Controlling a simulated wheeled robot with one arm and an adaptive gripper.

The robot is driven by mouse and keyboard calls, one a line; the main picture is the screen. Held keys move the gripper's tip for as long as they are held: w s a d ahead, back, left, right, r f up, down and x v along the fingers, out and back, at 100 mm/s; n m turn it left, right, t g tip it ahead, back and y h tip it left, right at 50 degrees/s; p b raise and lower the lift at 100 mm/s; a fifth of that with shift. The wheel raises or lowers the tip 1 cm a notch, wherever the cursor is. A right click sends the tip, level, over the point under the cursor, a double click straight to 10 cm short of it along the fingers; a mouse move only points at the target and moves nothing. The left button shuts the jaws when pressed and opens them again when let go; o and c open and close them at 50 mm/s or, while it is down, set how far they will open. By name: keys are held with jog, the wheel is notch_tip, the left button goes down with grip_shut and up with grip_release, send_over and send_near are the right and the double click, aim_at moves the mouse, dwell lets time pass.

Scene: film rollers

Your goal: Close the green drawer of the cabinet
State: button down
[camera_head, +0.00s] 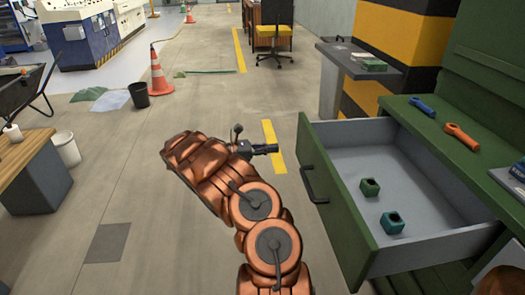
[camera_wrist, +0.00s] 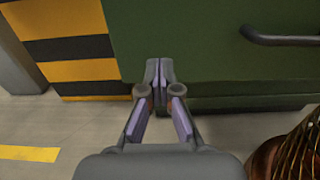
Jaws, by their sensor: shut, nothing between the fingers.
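The green drawer (camera_head: 338,212) of the cabinet is pulled out in the head view, at the right. Its inside is grey, and a green block (camera_head: 369,187) and a teal block (camera_head: 392,222) lie in it. A dark handle (camera_head: 312,184) is on its front. My gripper (camera_head: 275,148) is to the left of the drawer, apart from the handle. In the wrist view my gripper (camera_wrist: 159,70) is shut and empty, its fingertips in front of the green drawer front (camera_wrist: 215,50). The handle (camera_wrist: 280,39) is to its right. I cannot tell whether the fingertips touch the front.
The green cabinet top (camera_head: 447,130) carries a blue tool (camera_head: 422,106) and an orange tool (camera_head: 462,137). A grey stand (camera_head: 358,63) and a yellow-black pillar (camera_head: 403,38) are behind. A wooden-topped table (camera_head: 22,160) is at the left.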

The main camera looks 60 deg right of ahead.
aim_at(302, 146)
jog(key=x, duration=0.7)
jog(key=shift+a+b, duration=0.1)
jog(key=shift+b, duration=0.3)
jog(key=shift+s+d, duration=0.4)
jog(key=shift+d, duration=0.05)
